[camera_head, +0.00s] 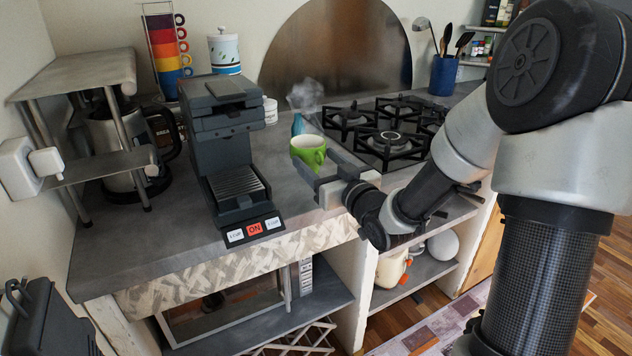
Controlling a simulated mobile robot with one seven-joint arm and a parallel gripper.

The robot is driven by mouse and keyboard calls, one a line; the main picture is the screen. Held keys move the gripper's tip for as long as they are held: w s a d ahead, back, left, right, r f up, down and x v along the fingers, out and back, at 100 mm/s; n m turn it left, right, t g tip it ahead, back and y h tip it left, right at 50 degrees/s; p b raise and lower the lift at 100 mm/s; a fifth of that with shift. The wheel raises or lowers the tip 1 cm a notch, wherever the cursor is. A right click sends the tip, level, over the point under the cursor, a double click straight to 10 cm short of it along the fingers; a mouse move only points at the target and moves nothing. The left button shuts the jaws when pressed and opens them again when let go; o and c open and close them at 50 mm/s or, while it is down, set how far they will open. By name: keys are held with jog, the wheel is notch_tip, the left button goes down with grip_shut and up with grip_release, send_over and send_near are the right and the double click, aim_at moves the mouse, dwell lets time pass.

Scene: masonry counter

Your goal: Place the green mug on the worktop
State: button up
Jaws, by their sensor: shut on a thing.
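The green mug (313,156) is upright, with a pale inside, between the coffee machine and the gas hob. Steam rises above it. My gripper (318,163) reaches in from the right with its fingers shut on the mug. The mug's lower part is partly hidden by a finger. The grey worktop (290,190) runs beneath it; I cannot tell whether the mug touches it.
The coffee machine (230,150) stands left of the mug, and the gas hob (390,130) lies close on the right. A blue bottle-like item (298,124) is just behind the mug. A kettle (118,150) stands under a metal shelf (80,72). Bare worktop shows in front.

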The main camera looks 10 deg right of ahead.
jog(key=shift+f+b, duration=0.65)
jog(key=shift+f, duration=1.3)
jog(key=shift+f, duration=0.1)
jog(key=shift+f, duration=0.15)
jog(key=o, duration=1.5)
jog(key=shift+c, duration=0.2)
